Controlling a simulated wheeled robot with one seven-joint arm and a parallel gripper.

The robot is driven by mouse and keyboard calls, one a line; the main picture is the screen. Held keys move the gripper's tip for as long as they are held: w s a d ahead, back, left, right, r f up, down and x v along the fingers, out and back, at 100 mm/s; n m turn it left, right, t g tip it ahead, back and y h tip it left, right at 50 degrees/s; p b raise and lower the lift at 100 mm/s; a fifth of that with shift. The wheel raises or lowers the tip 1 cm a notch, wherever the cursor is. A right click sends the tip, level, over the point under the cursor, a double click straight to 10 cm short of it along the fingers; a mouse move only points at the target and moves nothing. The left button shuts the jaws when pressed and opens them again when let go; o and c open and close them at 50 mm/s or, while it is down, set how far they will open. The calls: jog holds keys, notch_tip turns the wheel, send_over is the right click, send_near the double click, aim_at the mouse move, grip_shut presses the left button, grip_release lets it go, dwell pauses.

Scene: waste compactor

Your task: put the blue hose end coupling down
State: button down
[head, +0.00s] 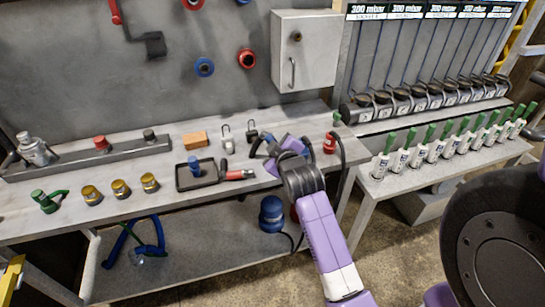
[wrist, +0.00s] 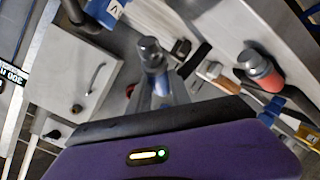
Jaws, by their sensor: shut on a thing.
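My gripper (head: 270,150) is over the right part of the workbench, near its front edge, left of a small red item (head: 329,143). It is shut on the blue hose end coupling. The coupling is mostly hidden by my wrist and fingers in the head view, and I cannot make out its shape or whether it touches the bench. In the wrist view, a grey metal round-topped piece (wrist: 153,55) stands just beyond the purple hand. A red cylinder with a grey cap (wrist: 260,70) is to its right.
A black tray (head: 181,185) holding a blue piece (head: 194,168) lies left of my gripper. A red-handled tool (head: 238,174) lies beside it. Padlocks (head: 226,138) and an orange block (head: 194,139) stand behind. A grey cabinet (head: 302,45) hangs above. Bare bench shows around the brass fittings (head: 120,188).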

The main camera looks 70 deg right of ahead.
jog(key=shift+f, duration=2.85)
jog(key=shift+f, duration=0.15)
jog(key=c, duration=1.2)
grip_release()
jog(key=shift+o, duration=0.2)
